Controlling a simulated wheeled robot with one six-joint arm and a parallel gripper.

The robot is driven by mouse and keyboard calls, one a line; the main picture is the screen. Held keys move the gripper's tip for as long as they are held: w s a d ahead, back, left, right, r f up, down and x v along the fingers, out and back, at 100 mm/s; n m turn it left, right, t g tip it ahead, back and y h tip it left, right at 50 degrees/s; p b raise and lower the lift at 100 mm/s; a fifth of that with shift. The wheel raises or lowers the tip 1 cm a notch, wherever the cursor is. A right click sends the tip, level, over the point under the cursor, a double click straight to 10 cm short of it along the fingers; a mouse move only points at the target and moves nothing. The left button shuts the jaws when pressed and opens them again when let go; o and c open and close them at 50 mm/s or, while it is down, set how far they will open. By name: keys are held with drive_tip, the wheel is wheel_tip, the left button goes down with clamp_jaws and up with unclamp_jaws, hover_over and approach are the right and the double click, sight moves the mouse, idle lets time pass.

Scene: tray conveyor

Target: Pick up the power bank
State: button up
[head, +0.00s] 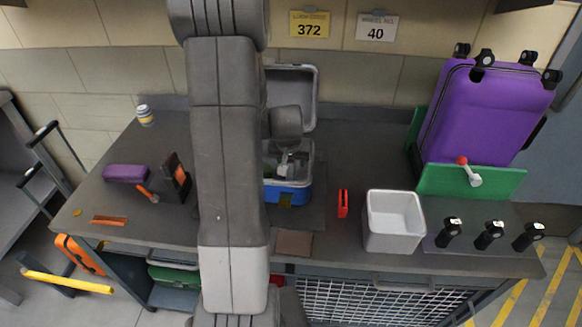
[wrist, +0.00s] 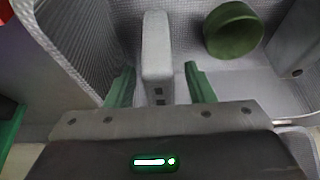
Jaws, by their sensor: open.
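The power bank (wrist: 156,45) looks like a light grey slab with two small dark ports at its near end. It stands between the two green fingers of my gripper (wrist: 159,87) in the wrist view. The fingers are apart, with a visible gap on each side of the slab. In the head view my gripper (head: 288,162) is down inside an open blue and grey case (head: 289,194) on the workbench. The power bank cannot be made out clearly there, as my arm hides part of the case.
A dark green round object (wrist: 233,30) lies in the case, right of the slab. The case lid (head: 305,88) stands open behind. A grey bin (head: 393,222), a red object (head: 342,204) and a purple suitcase (head: 485,112) are to the right. A purple box (head: 125,173) is left.

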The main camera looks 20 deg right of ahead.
drive_tip(key=shift+w+f, duration=0.1)
drive_tip(key=shift+f, duration=0.15)
clamp_jaws()
